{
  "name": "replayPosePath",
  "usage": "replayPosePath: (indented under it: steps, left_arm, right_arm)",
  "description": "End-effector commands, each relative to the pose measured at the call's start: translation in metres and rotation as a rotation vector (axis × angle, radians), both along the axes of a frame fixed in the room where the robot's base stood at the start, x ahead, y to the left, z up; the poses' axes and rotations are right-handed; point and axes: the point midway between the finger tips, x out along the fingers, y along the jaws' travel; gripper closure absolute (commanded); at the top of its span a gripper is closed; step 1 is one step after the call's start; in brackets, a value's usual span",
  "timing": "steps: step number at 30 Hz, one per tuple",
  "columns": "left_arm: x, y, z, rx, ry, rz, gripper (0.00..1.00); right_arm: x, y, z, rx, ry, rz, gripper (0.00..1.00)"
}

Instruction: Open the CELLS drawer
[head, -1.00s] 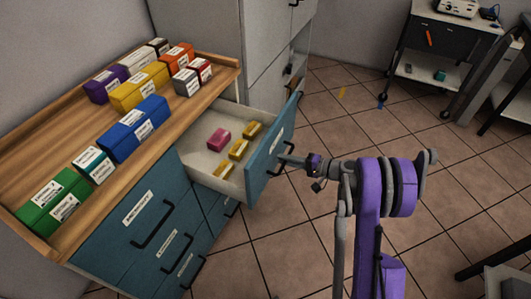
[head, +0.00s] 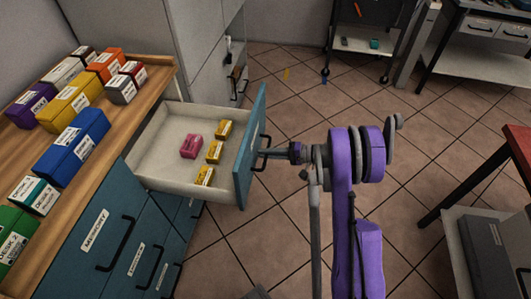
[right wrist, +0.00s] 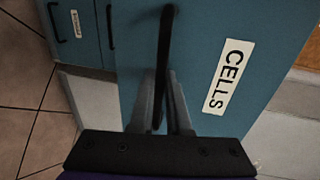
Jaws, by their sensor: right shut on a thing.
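The CELLS drawer (head: 180,150) is pulled well out of the blue cabinet in the head view. It holds a pink block (head: 191,146) and several yellow blocks (head: 214,152). Its blue front carries the CELLS label (right wrist: 230,76), which reads clearly in the right wrist view. My right gripper (head: 267,154) is at the dark handle of this drawer. In the right wrist view its two fingers (right wrist: 163,100) are shut on the handle (right wrist: 165,45). My left gripper is not in view.
The wooden top (head: 100,118) of the cabinet bears several coloured boxes. Other drawers, one labelled MEMORY (head: 95,230), are shut below. A red-topped table (head: 520,150) stands at the right. Tiled floor is clear between.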

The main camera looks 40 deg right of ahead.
Motion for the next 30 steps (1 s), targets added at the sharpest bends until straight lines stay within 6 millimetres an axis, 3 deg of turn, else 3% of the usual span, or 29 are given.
replayPosePath:
  steps: [1, 2, 6, 17, 30]
  left_arm:
    - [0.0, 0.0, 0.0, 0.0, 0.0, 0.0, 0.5]
    - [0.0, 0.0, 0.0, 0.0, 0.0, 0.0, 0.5]
    - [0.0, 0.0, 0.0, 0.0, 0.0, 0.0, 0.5]
    - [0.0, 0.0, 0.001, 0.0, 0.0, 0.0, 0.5]
    - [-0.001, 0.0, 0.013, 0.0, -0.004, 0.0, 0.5]
  right_arm:
    - [0.0, 0.0, 0.0, 0.0, -0.001, -0.001, 1.0]
    - [0.0, 0.0, 0.0, 0.0, -0.001, -0.001, 0.8]
    - [0.0, 0.0, 0.0, 0.0, 0.0, -0.001, 0.55]
    - [-0.003, -0.003, 0.001, 0.0, 0.0, -0.001, 0.55]
    - [-0.064, -0.052, 0.018, -0.001, -0.001, -0.005, 0.55]
